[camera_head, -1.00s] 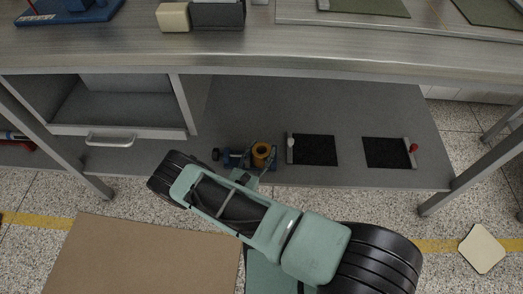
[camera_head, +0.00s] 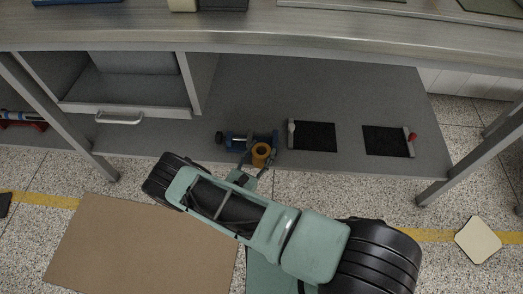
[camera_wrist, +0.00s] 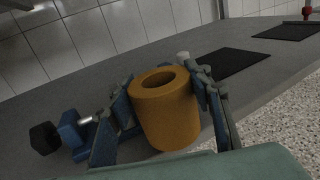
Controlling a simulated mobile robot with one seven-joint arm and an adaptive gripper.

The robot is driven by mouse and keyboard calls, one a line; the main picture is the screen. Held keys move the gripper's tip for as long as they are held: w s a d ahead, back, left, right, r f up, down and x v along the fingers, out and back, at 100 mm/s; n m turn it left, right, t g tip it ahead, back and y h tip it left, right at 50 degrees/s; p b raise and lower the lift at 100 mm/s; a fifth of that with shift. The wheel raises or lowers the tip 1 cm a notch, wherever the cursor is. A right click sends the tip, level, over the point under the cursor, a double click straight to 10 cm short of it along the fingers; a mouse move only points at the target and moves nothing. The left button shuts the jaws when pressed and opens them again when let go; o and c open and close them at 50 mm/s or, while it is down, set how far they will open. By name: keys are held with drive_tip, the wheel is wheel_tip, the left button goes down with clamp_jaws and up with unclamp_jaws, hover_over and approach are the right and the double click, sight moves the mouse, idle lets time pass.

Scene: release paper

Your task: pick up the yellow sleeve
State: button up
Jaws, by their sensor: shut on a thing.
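The gripper (camera_head: 258,163) also shows at the end of my green arm in the head view. Whether the sleeve's underside touches the shelf is hidden.
A blue fixture (camera_head: 250,141) with a black knob (camera_wrist: 43,138) sits on the shelf (camera_head: 370,100) just behind and left of the sleeve. Two black mats (camera_head: 314,136) lie to the right. The workbench top (camera_head: 300,35) overhangs the shelf. A brown board (camera_head: 140,245) lies on the floor.

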drive_tip(key=o, duration=1.3)
drive_tip(key=shift+o, duration=0.2)
drive_tip(key=v, duration=1.2)
